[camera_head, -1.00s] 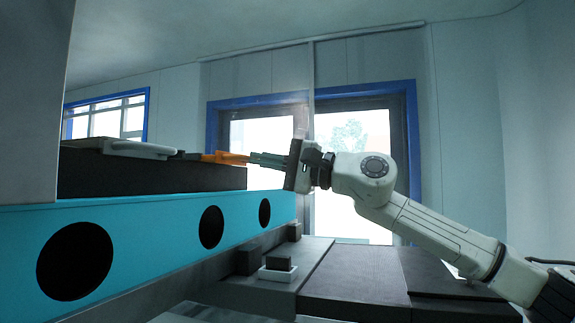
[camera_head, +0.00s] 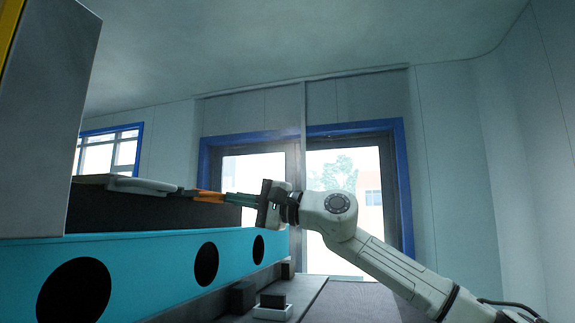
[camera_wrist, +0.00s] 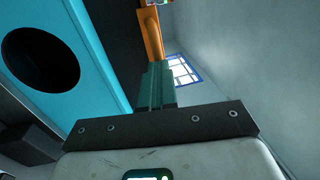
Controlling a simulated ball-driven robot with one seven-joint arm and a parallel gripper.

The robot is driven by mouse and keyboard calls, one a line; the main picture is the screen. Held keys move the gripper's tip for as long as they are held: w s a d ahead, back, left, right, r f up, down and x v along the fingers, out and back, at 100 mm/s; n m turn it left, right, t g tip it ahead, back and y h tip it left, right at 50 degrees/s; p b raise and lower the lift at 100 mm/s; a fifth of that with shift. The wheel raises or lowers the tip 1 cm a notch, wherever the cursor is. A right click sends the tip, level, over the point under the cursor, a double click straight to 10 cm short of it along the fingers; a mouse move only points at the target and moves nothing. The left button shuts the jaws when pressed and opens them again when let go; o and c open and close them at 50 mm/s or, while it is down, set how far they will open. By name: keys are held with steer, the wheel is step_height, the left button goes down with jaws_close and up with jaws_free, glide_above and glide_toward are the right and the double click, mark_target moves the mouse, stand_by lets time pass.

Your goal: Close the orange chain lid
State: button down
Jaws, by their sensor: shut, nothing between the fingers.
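The orange piece (camera_head: 208,197), which I take to be the chain lid or part of it, sits at the edge of a dark block on the turquoise panel. In the wrist view the orange piece (camera_wrist: 151,36) lies straight ahead of my fingertips, long and narrow. My gripper (camera_head: 236,199) has green fingers that are shut with nothing between them. In the wrist view my gripper (camera_wrist: 157,68) has its tips at the near end of the orange piece, touching or very close; I cannot tell which. A pale grey flat part (camera_head: 140,185) adjoins the orange piece on the left.
The turquoise panel (camera_head: 140,270) with round dark holes runs along the left under the dark block (camera_head: 120,213). A small white tray (camera_head: 272,313) with a dark block stands low on the bench. A large grey slab (camera_head: 45,120) blocks the near left. The right side is open.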

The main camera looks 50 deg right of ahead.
steer(key=s+a+r+b, duration=0.4)
steer(key=s+r+b, duration=0.1)
steer(key=s+r, duration=0.7)
steer(key=shift+s+r, duration=0.4)
steer(key=shift+s, duration=0.35)
steer(key=shift+d, duration=0.1)
